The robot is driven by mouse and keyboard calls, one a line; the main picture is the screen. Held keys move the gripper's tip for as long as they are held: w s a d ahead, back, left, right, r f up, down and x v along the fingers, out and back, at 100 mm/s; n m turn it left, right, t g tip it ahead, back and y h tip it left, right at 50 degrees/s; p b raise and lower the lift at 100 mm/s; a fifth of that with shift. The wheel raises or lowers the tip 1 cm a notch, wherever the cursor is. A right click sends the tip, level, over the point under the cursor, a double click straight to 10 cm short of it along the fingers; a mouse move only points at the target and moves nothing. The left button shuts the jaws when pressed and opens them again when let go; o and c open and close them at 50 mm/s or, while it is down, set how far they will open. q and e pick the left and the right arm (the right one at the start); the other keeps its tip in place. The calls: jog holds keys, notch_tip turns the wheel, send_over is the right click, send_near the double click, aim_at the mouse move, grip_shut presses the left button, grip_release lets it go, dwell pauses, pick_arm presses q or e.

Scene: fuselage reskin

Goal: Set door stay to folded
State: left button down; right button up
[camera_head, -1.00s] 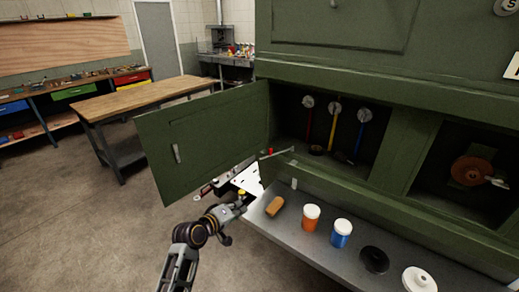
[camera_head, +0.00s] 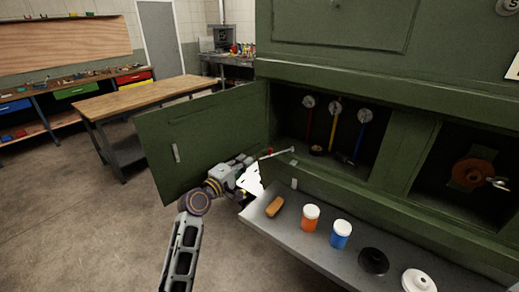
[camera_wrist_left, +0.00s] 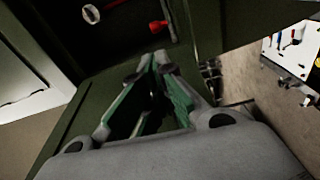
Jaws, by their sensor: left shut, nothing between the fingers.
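The green door (camera_head: 205,135) of the cabinet stands open to the left. The door stay, a thin grey rod (camera_head: 281,152) with a red end (camera_head: 266,153), reaches across the gap near the door's lower hinge edge. My left gripper (camera_head: 250,161) is shut and empty, just left of the red end, in front of the door. In the left wrist view its fingertips (camera_wrist_left: 153,68) point toward a red knob (camera_wrist_left: 158,26) in the upper middle, apart from it. Whether that knob is the stay's end is hard to tell. My right gripper is not in view.
Red, yellow and blue levers (camera_head: 334,130) stand inside the cabinet. A wooden bench (camera_head: 150,97) is behind the door.

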pick_arm(q)
jog(key=shift+w, duration=0.1)
jog(key=shift+p+x, duration=0.85)
jog(key=shift+x, duration=4.05)
